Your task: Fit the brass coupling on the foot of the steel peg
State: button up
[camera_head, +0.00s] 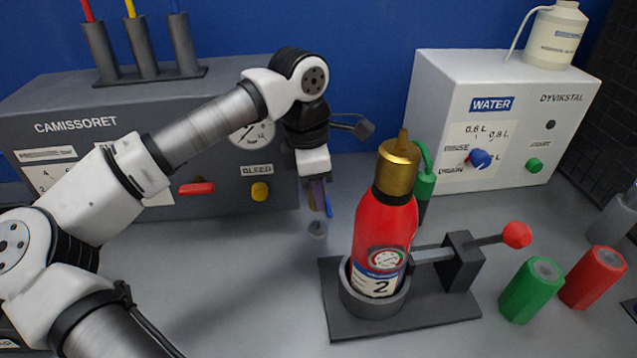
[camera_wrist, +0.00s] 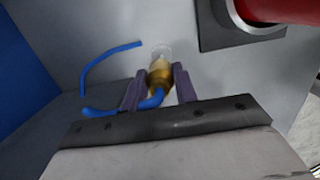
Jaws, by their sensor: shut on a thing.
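The brass coupling (camera_wrist: 160,76) is between the two purple-grey fingers of my gripper (camera_wrist: 160,88) in the wrist view, and the gripper is shut on it. A blue hose (camera_wrist: 151,102) runs from the coupling.
A red extinguisher (camera_head: 383,232) with a brass top stands in a dark clamp base (camera_head: 440,309) to the right of my gripper. The grey CAMISSORET unit (camera_head: 226,180) is behind left, the white WATER unit (camera_head: 512,160) behind right. Bench front left is clear.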

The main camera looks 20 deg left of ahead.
jog(key=shift+f+b, duration=1.85)
jog(key=shift+f, duration=1.05)
jog(key=o, duration=1.1)
jog(key=shift+o, duration=0.2)
notch_tip(320, 180, up, 14)
jog(key=a, duration=0.1)
jog(key=shift+s+a+f, duration=0.15)
jog(key=shift+s+a, duration=0.1)
jog(key=shift+s, duration=0.1)
